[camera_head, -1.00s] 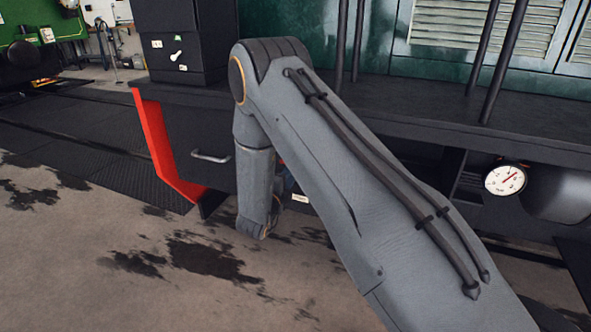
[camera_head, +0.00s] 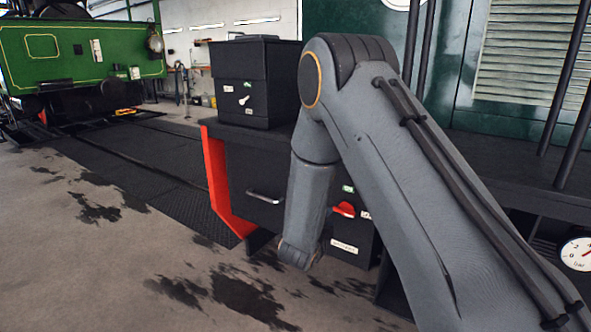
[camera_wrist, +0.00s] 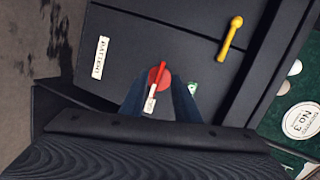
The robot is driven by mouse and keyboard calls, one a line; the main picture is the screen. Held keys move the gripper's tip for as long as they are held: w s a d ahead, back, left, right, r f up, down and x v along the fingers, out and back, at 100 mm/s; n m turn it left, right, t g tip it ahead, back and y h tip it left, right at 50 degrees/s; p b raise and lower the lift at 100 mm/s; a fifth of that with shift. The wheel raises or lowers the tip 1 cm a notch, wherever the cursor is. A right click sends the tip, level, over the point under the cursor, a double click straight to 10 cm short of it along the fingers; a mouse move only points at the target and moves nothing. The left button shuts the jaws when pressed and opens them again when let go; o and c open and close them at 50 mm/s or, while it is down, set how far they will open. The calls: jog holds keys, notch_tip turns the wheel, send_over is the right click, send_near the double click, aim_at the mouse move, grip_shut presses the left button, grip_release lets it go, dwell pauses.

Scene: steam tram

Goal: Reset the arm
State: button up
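My grey arm (camera_head: 395,180) reaches out and bends down in front of the tram in the head view. My gripper is hidden there. In the wrist view, my gripper (camera_wrist: 157,84) shows as two dark fingers spread apart with a gap between them. A red rotary switch (camera_wrist: 161,71) with a white tag (camera_wrist: 151,98) shows in that gap, on a dark box face. I cannot tell whether the fingers touch it. In the head view, the red switch (camera_head: 343,209) is on a black box (camera_head: 350,236) just right of my forearm.
A black case (camera_head: 257,84) stands on the tram's running board. A red-edged step panel (camera_head: 217,180) and silver handle (camera_head: 265,197) are below. A pressure gauge (camera_head: 578,254) is at right, a green vehicle (camera_head: 75,55) at far left. In the wrist view are a yellow handle (camera_wrist: 231,38) and label (camera_wrist: 100,57).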

jog(key=s+a+r+n+g+y, duration=0.3)
jog(key=s+a+r+n+y, duration=0.1)
jog(key=s+n, duration=0.35)
jog(key=s+a+r+n+g+y, duration=0.35)
jog(key=s+n, duration=0.25)
jog(key=s, duration=0.2)
jog(key=s+d+r+n+g, duration=0.2)
jog(key=s+n, duration=0.1)
jog(key=s, duration=0.6)
jog(key=s+d+r+n+g+p, duration=0.1)
jog(key=s+d+r+n+g, duration=0.15)
jog(key=s, duration=0.65)
jog(key=s+d+r+n+g, duration=0.1)
jog(key=s+d+n+g, duration=0.2)
jog(key=s, duration=0.6)
jog(key=d+r+h+p, duration=0.1)
jog(key=d+r+p, duration=0.4)
jog(key=p, duration=0.7)
jog(key=shift+s+d+r+m+p, duration=0.2)
jog(key=shift+d+r+m+p, duration=0.15)
jog(key=shift+r, duration=0.35)
